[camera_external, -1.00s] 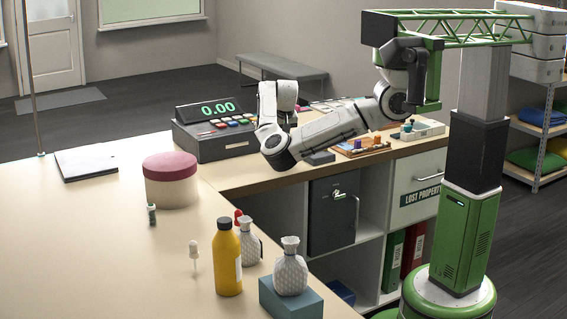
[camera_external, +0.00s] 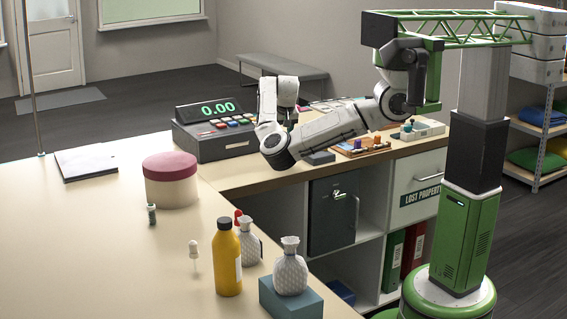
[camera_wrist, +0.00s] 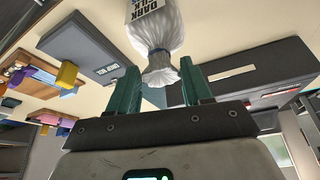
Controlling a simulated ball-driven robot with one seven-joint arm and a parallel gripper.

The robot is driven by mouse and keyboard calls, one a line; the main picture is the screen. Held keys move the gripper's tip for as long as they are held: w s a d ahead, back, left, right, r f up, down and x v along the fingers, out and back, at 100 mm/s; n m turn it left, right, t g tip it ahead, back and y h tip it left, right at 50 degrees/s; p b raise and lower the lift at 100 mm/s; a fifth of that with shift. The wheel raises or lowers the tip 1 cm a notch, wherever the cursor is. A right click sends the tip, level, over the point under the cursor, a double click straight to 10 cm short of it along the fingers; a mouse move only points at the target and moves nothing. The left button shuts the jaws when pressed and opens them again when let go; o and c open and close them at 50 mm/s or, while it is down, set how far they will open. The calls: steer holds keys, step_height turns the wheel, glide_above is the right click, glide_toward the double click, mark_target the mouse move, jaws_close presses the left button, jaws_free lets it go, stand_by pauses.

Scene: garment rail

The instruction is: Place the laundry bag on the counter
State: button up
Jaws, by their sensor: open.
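In the wrist view a whitish bag (camera_wrist: 158,30) with a black-and-white label reading "DARK" stands on the pale counter (camera_wrist: 105,97). Its gathered neck points toward my gripper (camera_wrist: 160,80). The two teal fingers are open, one on each side of the neck, with visible gaps. In the external view my arm's end is by the cash register, and its fingers and this bag cannot be made out there. Two other patterned white bags show in the external view: one (camera_external: 290,273) on a blue block (camera_external: 290,300), one (camera_external: 250,247) behind the yellow bottle.
The cash register (camera_external: 215,135) is just left of my arm's end. A wooden tray (camera_external: 360,147) with coloured pieces lies to the right. A yellow bottle (camera_external: 226,262), a round pink-lidded box (camera_external: 171,182) and a notepad (camera_external: 86,162) stand on the counter, whose left part is largely clear.

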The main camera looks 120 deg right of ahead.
steer(key=v, duration=1)
steer(key=shift+b, duration=0.35)
steer(key=shift+a, duration=0.1)
steer(key=w+a+f+n+t+h, duration=0.1)
steer(key=w+a+f+n, duration=0.55)
steer(key=w+f, duration=0.25)
steer(key=w+a+f+n+t+h, duration=0.2)
steer(key=w+a+f+n, duration=0.45)
steer(key=w+f, duration=0.3)
steer(key=s+a+f+n+y, duration=0.2)
steer(key=a+f, duration=0.3)
steer(key=a, duration=0.4)
steer(key=s+a+f+n+y, duration=0.2)
steer(key=a+f, duration=0.3)
steer(key=a, duration=0.4)
steer(key=s+a+f+n+y, duration=0.2)
steer(key=a+f, duration=0.4)
steer(key=a, duration=0.3)
steer(key=shift+s+a+n+g+y, duration=0.15)
steer(key=shift+s+n+g+y, duration=0.3)
steer(key=shift+n, duration=0.35)
